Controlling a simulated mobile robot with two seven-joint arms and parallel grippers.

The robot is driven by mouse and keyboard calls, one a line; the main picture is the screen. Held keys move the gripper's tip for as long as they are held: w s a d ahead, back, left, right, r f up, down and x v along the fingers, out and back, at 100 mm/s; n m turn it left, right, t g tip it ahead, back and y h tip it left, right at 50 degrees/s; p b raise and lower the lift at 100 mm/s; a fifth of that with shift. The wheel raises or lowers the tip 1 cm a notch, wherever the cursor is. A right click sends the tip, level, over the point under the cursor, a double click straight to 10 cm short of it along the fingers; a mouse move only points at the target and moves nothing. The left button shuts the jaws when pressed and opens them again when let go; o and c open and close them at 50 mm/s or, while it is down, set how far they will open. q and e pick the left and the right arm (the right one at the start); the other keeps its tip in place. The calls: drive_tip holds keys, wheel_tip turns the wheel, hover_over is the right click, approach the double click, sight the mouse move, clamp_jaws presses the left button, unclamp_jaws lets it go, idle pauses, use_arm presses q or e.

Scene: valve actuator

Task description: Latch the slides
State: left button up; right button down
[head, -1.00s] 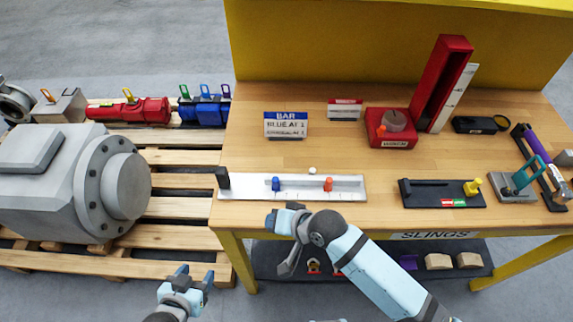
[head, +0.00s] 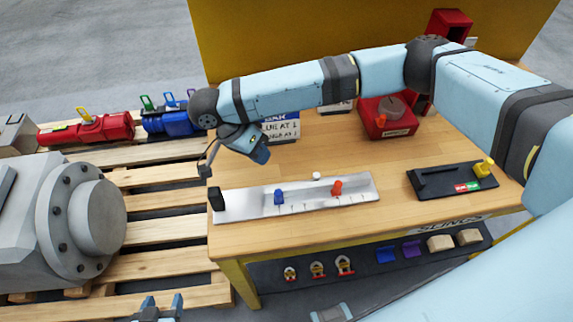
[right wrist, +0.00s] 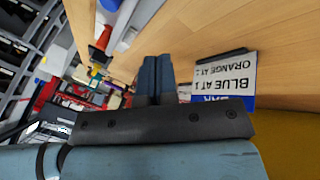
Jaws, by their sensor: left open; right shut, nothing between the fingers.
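A silver rail (head: 235,209) lies along the table's front left edge. It has a black end block (head: 216,199), a blue slide (head: 279,197) near its middle and an orange slide (head: 337,188) further right. A small white knob (head: 316,176) stands just behind it. My right gripper (head: 260,153) is shut and empty, above the table behind the rail's left part; its closed fingers show in the right wrist view (right wrist: 155,75). A sign (head: 282,128), partly behind my arm, reads blue at 1, orange at 1 in the right wrist view (right wrist: 226,75). My left gripper (head: 161,304) is open at the bottom edge.
My right arm spans the table from the right. A red winch box (head: 388,117) and a black latch plate (head: 435,182) with a yellow knob (head: 484,166) stand to the right. A pallet (head: 165,202) with a grey motor (head: 60,220) is at left. A shelf below holds shackles and blocks.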

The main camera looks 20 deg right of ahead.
sight(318, 178)
drive_tip(key=shift+m+h, duration=0.6)
drive_tip(key=shift+m, duration=0.1)
drive_tip(key=d+f, duration=0.2)
drive_tip(key=d+f+b, duration=0.1)
drive_tip(key=d+f, duration=0.1)
drive_tip(key=d, duration=0.1)
drive_tip(key=d+f+b, duration=0.1)
drive_tip(key=d+f, duration=0.1)
drive_tip(key=shift+s+d, duration=0.15)
drive_tip(key=shift+s, duration=0.05)
drive_tip(key=s+d, duration=0.1)
drive_tip(key=s, duration=0.1)
drive_tip(key=shift+s+d, duration=0.35)
drive_tip(key=shift+d, duration=0.05)
drive_tip(key=shift+s+d, duration=0.2)
drive_tip(key=shift+s, duration=0.15)
